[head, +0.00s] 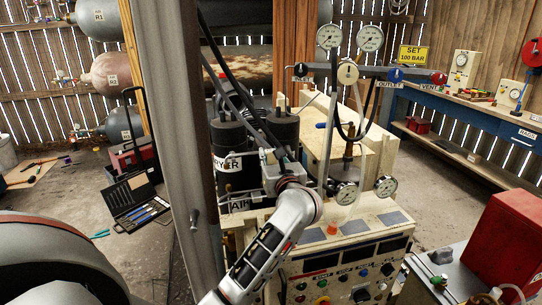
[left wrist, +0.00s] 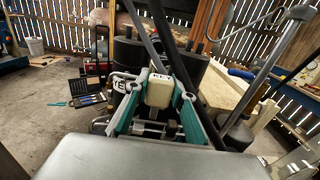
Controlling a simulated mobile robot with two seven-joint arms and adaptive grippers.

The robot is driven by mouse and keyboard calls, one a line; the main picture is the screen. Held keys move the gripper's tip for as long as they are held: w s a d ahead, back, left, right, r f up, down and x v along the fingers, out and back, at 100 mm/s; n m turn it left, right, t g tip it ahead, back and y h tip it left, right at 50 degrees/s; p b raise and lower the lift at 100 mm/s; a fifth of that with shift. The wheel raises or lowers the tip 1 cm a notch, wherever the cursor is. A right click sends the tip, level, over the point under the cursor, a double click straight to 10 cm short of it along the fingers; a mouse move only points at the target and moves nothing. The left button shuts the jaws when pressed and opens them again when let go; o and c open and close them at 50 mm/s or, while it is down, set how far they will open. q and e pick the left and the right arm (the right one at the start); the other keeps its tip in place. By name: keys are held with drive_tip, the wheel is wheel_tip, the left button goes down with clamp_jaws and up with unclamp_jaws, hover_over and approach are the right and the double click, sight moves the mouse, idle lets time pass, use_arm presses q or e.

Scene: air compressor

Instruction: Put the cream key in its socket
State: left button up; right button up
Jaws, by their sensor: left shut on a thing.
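The cream key (left wrist: 158,92) is a small block with a "KEY" label on its top. In the left wrist view it sits between the two teal fingers of my left gripper (left wrist: 155,105), which is shut on it. In the head view my left gripper (head: 273,165) is beside the black dryer cylinders (head: 282,131), above the cream compressor cabinet. The key is too small and covered there to make out clearly. I cannot pick out its socket in either view. My right gripper is not in view.
Black hoses (head: 238,90) run down close to my left gripper. A grey post (head: 172,130) stands to its left. The control panel (head: 345,275) has gauges and buttons. An open tool case (head: 139,202) lies on the floor. A blue workbench (head: 475,112) stands at the right.

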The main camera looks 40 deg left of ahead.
use_arm(q)
drive_tip(key=shift+f+b, duration=2.15)
drive_tip(key=shift+f, duration=0.9)
wheel_tip(320, 180, down, 11)
drive_tip(key=b, duration=0.6)
drive_tip(key=shift+r+b, duration=0.15)
drive_tip(key=shift+b, duration=0.15)
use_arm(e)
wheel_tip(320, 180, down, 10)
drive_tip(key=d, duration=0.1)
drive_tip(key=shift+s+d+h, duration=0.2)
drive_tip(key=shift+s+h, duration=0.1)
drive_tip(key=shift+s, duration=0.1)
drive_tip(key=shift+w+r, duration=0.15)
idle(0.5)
use_arm(q)
drive_tip(key=shift+f+b, duration=0.5)
drive_tip(key=shift+f, duration=0.55)
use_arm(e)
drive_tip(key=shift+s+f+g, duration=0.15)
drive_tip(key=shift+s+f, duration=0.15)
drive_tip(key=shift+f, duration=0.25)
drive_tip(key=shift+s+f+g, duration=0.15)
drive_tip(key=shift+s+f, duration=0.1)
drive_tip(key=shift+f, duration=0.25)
